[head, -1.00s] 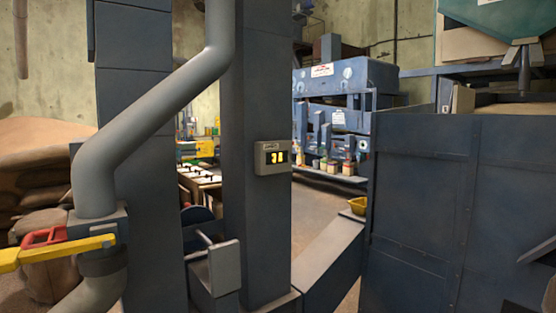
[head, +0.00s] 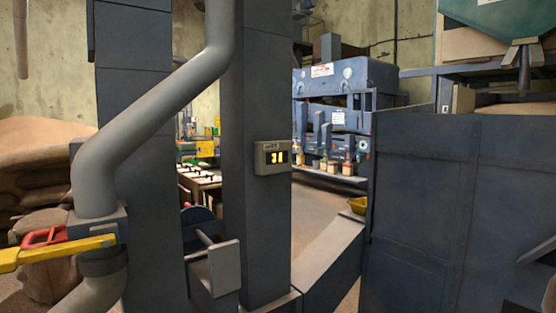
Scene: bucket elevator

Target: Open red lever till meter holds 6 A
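The red lever (head: 44,236) is a looped red handle at the lower left, beside the grey pipe valve (head: 97,228). A yellow bar (head: 62,250) runs just below and in front of it, from the left edge to the valve. The meter (head: 272,157) is a small grey box on the blue column, with lit amber digits. Its first digit looks like 3; the second is too small to read surely. Neither gripper can be made out in the head view, and no hand shows on the lever.
A grey pipe (head: 165,110) slants down to the valve. Brown sacks (head: 40,165) are stacked at the left. A large blue bin (head: 460,200) fills the right. Some floor shows behind the column.

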